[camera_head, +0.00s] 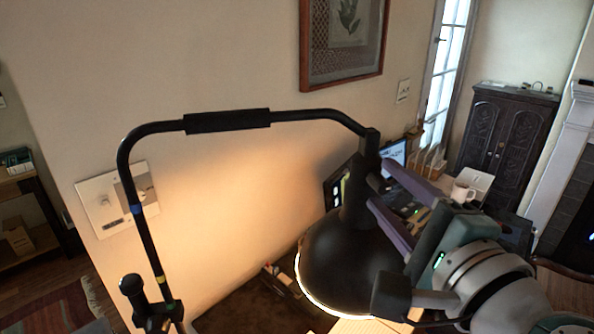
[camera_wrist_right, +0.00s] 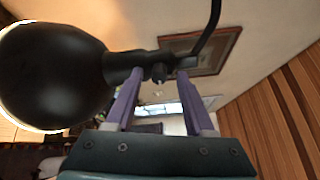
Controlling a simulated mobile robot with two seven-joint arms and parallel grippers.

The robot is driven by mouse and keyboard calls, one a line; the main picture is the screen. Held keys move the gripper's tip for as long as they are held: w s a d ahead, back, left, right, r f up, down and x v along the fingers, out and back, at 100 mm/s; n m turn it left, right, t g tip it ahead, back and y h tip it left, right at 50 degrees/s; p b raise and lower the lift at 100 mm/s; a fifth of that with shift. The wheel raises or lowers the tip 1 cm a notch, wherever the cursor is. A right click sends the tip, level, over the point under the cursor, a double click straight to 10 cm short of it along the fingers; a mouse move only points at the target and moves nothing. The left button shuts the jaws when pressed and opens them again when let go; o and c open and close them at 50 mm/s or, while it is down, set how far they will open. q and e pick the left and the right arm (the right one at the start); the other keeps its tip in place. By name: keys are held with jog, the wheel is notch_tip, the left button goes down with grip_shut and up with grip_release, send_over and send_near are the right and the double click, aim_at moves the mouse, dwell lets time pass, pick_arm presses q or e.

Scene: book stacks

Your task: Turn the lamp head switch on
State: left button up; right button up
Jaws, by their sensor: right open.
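The lamp has a black dome head (camera_head: 350,262) with a bright glowing rim, and warm light falls on the wall. A black bent tube (camera_head: 227,120) runs from its neck to the left. In the right wrist view the dome (camera_wrist_right: 52,75) is at the left, with a small dark knob (camera_wrist_right: 158,72) on its neck. My right gripper (camera_head: 379,186) has purple fingers and is open at the neck. In its wrist view the fingers (camera_wrist_right: 160,75) stand either side of the knob; contact cannot be told. My left gripper is out of view.
A wall plate (camera_head: 98,205) is on the wall at left, and a framed picture (camera_head: 345,45) hangs above. A dark cabinet (camera_head: 508,135) stands at the back right.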

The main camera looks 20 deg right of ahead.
jog(key=s+a+b, duration=0.1)
jog(key=s+b, duration=0.3)
jog(key=s, duration=0.5)
jog(key=shift+s+a+r, duration=0.15)
jog(key=shift+s+a, duration=0.2)
jog(key=a+n+g+y+p, duration=0.5)
jog(key=a+n+y, duration=0.4)
jog(key=a+n, duration=0.55)
jog(key=s+d+f+n+g+h+p, duration=0.3)
jog(key=s+d+f+n+g+h, duration=0.1)
jog(key=s+d+n+g, duration=0.5)
jog(key=shift+s+d+f+n+h, duration=0.25)
jog(key=shift+d+n+h, duration=0.35)
jog(key=shift+h, duration=0.3)
jog(key=shift+a, duration=0.1)
